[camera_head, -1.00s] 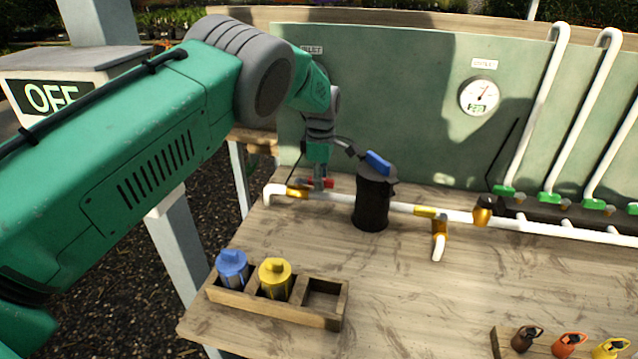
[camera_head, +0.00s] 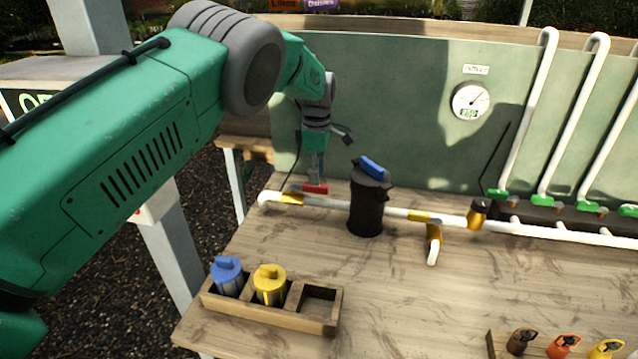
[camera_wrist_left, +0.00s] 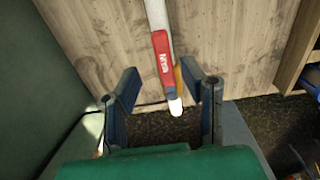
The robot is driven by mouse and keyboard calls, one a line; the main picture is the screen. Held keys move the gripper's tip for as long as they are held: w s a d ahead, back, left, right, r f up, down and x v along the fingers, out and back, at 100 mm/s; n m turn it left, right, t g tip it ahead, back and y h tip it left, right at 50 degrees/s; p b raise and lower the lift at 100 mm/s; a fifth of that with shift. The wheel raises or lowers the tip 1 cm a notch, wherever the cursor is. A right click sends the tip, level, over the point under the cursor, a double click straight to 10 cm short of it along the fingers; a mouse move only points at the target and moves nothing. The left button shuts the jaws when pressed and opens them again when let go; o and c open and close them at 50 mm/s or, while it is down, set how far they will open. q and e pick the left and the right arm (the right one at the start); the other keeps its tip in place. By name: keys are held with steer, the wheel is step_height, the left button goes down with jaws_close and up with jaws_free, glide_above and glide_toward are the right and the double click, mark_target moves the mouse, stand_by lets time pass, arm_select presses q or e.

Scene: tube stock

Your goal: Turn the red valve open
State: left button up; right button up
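The red valve handle (camera_head: 316,188) is at the left end of the white pipe (camera_head: 397,212), by a brass fitting (camera_head: 292,199). In the left wrist view the red handle (camera_wrist_left: 162,55) lies roughly along the pipe. My left gripper (camera_head: 315,174) points down just above the handle in the head view. In the wrist view its two blue-grey fingers (camera_wrist_left: 160,82) are spread apart, one on each side of the handle and pipe end, with visible gaps. Contact with the handle cannot be told. My right gripper is not in view.
A black canister (camera_head: 366,207) with a blue top stands close right of the gripper. A wooden holder (camera_head: 308,322) with blue and yellow canisters is nearer. A green panel (camera_head: 420,130) with a gauge (camera_head: 471,101) stands behind. The middle of the bench is clear.

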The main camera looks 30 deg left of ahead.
arm_select(q)
step_height(320, 180, up, 8)
steer(key=shift+d+r, duration=0.2)
steer(key=shift+d, duration=0.2)
steer(key=shift+w, duration=0.1)
steer(key=shift+a+f, duration=0.1)
steer(key=shift+a, duration=0.1)
